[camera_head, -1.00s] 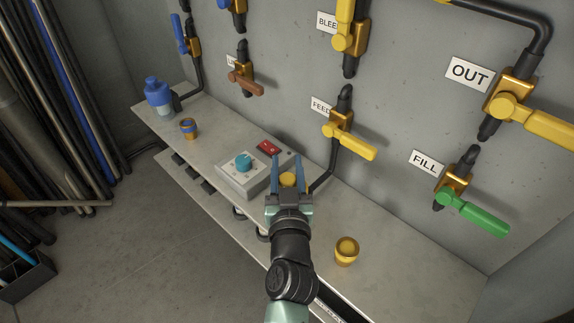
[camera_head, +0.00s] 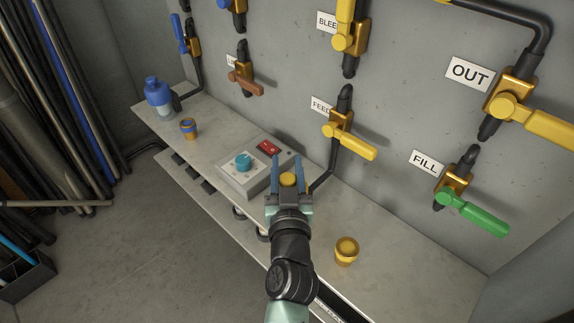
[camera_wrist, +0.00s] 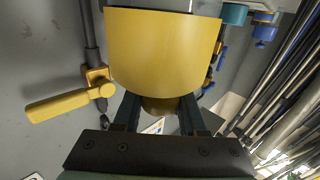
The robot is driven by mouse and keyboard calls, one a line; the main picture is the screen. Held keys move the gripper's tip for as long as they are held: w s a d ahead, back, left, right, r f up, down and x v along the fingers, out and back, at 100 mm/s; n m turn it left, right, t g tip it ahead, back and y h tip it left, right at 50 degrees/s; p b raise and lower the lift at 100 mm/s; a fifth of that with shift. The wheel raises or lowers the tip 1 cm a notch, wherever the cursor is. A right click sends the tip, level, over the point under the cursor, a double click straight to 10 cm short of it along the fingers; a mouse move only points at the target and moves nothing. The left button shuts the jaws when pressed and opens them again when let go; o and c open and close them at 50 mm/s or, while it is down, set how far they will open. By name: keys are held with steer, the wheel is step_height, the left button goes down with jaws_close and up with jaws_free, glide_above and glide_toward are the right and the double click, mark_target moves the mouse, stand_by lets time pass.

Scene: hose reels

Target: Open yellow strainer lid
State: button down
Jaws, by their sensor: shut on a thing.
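In the wrist view, this is a broad yellow cylinder, which I take to be the yellow strainer lid (camera_wrist: 162,52). Its narrower, shaded end (camera_wrist: 160,105) sits between the dark fingers (camera_wrist: 160,115), and they are shut on it. A pale strip shows beyond the cylinder's top edge. The rest of the strainer is hidden or out of frame, so I cannot tell whether the lid is seated.
A grey control box (camera_head: 239,181) with a teal knob and red switch stands on the bench (camera_head: 400,265). Valve handles (camera_head: 350,141) stick out from the wall.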

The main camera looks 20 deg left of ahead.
steer(key=shift+r, duration=0.1)
stand_by(0.5)
steer(key=w+r+m+g+p, duration=0.1)
steer(key=p, duration=0.3)
steer(key=shift+d+h+p, duration=0.15)
steer(key=shift+h+p, duration=0.15)
steer(key=shift+p, duration=0.1)
steer(key=g+p, duration=0.1)
steer(key=p, duration=0.1)
steer(key=w+m+p, duration=0.1)
steer(key=p, duration=0.1)
steer(key=shift+w+d+r+m+g, duration=0.1)
steer(key=shift+w+d+m+g, duration=0.2)
steer(key=shift+g, duration=0.1)
steer(key=shift+w+d+f+m+g+p, duration=0.25)
steer(key=shift+w+f+m+g+p, duration=0.25)
steer(key=shift+w+m+g, duration=0.35)
steer(key=shift+w+d+f+m+g+p, duration=0.25)
steer(key=shift+w+f+m+g+p, duration=0.25)
steer(key=shift+g, duration=0.6)
steer(key=shift+w+d+f+m+g+p, duration=0.3)
steer(key=shift+w+m+g+p, duration=0.35)
steer(key=shift+g, duration=0.3)
steer(key=shift+w+f, duration=0.1)
steer(key=c, duration=0.5)
jaws_free()
